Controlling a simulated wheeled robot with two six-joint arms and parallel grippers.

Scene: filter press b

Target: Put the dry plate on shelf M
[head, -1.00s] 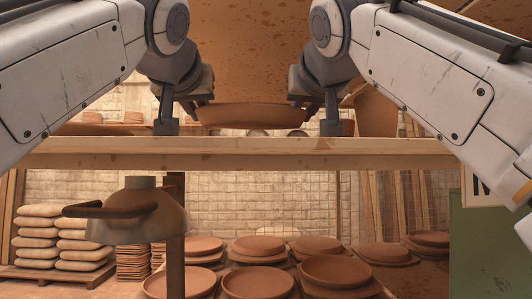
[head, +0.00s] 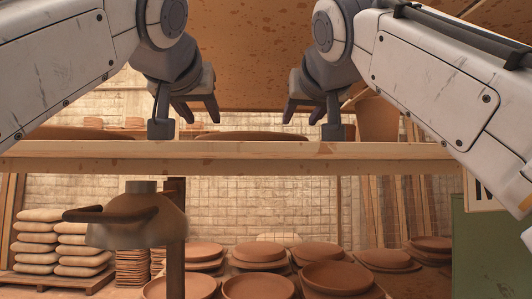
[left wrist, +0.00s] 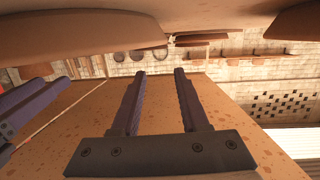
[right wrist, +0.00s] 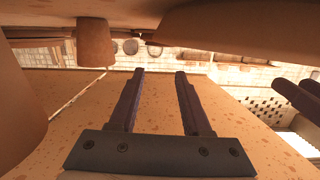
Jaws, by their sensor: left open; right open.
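The dry plate (head: 250,136), reddish-brown, lies on the wooden shelf board (head: 240,150), mostly hidden by its front edge. My left gripper (head: 198,112) is open and empty, above and left of the plate. My right gripper (head: 304,112) is open and empty, above and right of it. Both are apart from the plate. The wrist views look upside down; the plate shows at upper left in the left wrist view (left wrist: 90,38) and upper right in the right wrist view (right wrist: 235,30). A sign (head: 482,190) with a partly hidden letter is at right.
Another brown piece (head: 80,132) lies on the shelf at left, and a tall pot (head: 376,118) stands at right. A speckled board (head: 260,80) hangs close above the grippers. Several plates (head: 335,275) are stacked below, beside a lamp-like fixture (head: 140,220).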

